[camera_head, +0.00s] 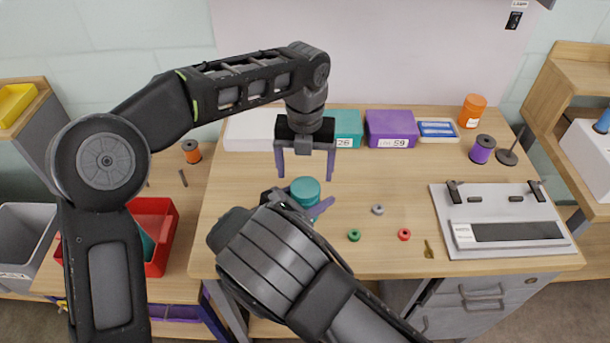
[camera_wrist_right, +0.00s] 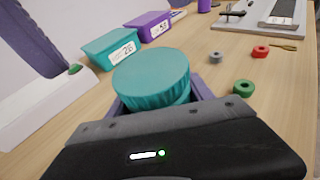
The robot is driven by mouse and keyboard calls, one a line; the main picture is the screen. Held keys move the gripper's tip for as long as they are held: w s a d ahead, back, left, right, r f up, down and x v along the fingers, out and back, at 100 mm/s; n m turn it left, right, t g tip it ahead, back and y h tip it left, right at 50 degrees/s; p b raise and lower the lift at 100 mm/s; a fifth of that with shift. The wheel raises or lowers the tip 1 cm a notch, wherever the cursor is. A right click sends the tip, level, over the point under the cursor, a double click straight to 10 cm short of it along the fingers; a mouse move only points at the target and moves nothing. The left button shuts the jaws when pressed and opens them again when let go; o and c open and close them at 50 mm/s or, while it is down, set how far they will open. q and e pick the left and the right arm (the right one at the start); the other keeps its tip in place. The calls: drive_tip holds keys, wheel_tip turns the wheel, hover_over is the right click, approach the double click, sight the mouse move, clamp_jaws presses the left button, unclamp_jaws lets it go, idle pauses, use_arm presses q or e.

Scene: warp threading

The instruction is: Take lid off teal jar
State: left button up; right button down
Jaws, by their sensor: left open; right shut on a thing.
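The teal jar (camera_head: 305,190) stands on the wooden table, left of the table's middle. Its ridged round teal lid (camera_wrist_right: 152,76) shows on top in the right wrist view, and the lower body is mostly hidden by my right gripper. My right gripper (camera_head: 308,204) is shut on the jar, with a purple finger on each side below the lid. My left gripper (camera_head: 306,172) is open and empty, pointing down above and behind the jar. One left finger (camera_wrist_right: 38,38) shows at the upper left of the right wrist view.
A teal box (camera_head: 348,130), a purple box (camera_head: 391,128) and a white box (camera_head: 250,131) line the back. Grey (camera_head: 377,209), green (camera_head: 354,235) and red (camera_head: 404,234) rings lie right of the jar. A grey board (camera_head: 490,245) fills the right side. A red bin (camera_head: 162,262) is at left.

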sight(305, 187)
use_arm(q)
drive_tip(key=shift+r, duration=0.1)
drive_tip(key=shift+c, duration=0.4)
use_arm(e)
drive_tip(key=shift+a, duration=0.1)
use_arm(q)
drive_tip(key=shift+r+m, duration=1.7)
drive_tip(key=shift+f, duration=0.15)
drive_tip(key=shift+f, duration=3.9)
